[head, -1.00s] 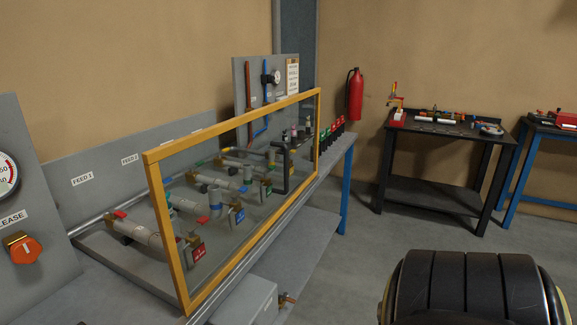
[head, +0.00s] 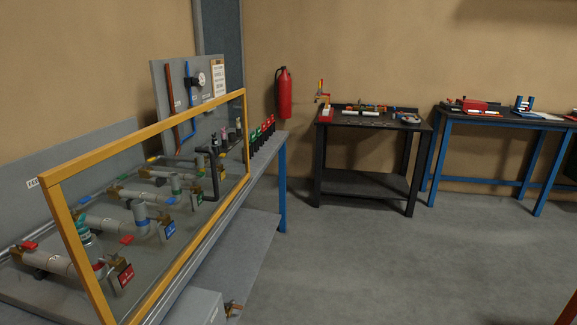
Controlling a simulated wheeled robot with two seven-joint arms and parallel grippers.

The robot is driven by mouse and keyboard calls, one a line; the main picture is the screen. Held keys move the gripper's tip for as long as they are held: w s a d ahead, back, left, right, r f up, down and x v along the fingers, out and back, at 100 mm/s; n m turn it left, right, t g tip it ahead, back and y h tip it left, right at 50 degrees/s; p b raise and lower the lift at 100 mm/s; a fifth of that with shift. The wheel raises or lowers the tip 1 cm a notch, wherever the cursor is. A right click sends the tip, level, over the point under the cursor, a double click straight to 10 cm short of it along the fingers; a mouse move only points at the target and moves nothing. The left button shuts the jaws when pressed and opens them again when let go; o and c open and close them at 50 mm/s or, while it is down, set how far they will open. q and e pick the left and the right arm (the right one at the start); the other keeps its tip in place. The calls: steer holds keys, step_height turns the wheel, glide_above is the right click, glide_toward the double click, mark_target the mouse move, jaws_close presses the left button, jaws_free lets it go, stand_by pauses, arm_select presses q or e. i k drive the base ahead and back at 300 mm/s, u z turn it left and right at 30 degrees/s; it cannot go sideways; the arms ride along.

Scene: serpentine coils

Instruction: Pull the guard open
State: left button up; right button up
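The guard (head: 147,116) is a clear panel in a yellow-orange frame. It stands upright along the front of the grey bench at the left of the head view. Behind its pane I see grey pipes with red, blue, green and yellow valve handles and hanging tags, such as a red tag (head: 122,277) and a blue tag (head: 169,229). The guard's lower left corner runs to the bottom edge of the view. Neither of my grippers is in view.
A grey back panel (head: 163,115) with a gauge and red and blue pipes stands behind the bench. A red fire extinguisher (head: 284,93) hangs on the wall. A black table (head: 372,124) and a blue-legged table (head: 492,117) stand farther back. The floor (head: 350,265) at centre right is clear.

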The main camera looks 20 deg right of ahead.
mark_target(49, 179)
steer(key=z, duration=1.3)
steer(key=k, duration=0.9)
steer(key=u, duration=1)
steer(key=i, duration=0.95)
steer(key=k, duration=0.45)
steer(key=z, duration=1.15)
steer(key=i, duration=1.25)
steer(key=u, duration=2.05)
